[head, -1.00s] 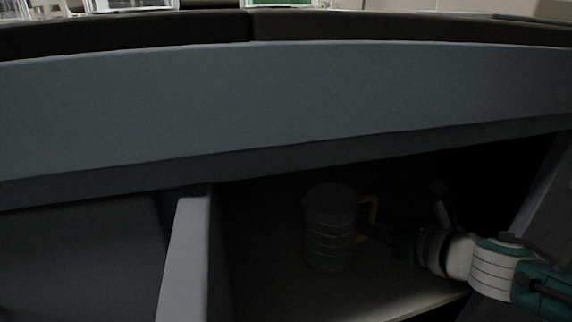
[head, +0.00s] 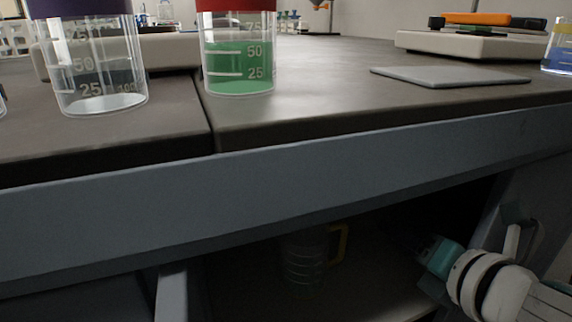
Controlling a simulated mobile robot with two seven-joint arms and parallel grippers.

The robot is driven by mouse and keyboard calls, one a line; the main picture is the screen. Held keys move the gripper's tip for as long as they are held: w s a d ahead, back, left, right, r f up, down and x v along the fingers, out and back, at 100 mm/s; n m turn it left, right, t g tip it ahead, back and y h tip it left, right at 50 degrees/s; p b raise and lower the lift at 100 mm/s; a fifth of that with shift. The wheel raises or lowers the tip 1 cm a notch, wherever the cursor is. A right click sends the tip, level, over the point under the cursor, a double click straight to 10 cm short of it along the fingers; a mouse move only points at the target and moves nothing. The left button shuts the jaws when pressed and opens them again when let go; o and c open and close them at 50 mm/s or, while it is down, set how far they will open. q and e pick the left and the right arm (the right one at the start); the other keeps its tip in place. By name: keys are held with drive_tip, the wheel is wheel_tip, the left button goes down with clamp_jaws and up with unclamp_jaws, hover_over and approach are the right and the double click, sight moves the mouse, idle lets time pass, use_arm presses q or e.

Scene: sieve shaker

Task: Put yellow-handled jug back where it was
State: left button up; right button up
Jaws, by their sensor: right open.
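The clear jug with a yellow handle (head: 304,262) stands upright on the shelf (head: 375,285) in the dark compartment under the bench. Its top is partly hidden by the bench's front edge, and its yellow handle points right. My right gripper (head: 415,245) is to the right of the jug, apart from it and open. Its fingertips are dim in the shadow. My left gripper is not in view.
On the bench top (head: 330,100) stand a beaker with green liquid (head: 238,60) and a clear beaker with a purple top (head: 98,75). A grey flat plate (head: 450,75) lies at the right. A divider (head: 172,292) bounds the compartment at left.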

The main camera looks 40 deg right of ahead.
drive_tip(key=s+a+m+g+y, duration=0.2)
drive_tip(key=s+a+m+g, duration=0.2)
drive_tip(key=s+a+m, duration=0.2)
drive_tip(key=s+a+r+m+g+y, duration=0.1)
drive_tip(key=s+a+m+g+y, duration=0.2)
drive_tip(key=a+m, duration=0.8)
drive_tip(key=s+m+g, duration=0.2)
drive_tip(key=s+m, duration=0.1)
drive_tip(key=m, duration=0.1)
drive_tip(key=shift+s+a+r, duration=0.15)
drive_tip(key=shift+s, duration=0.2)
drive_tip(key=shift+r, duration=0.15)
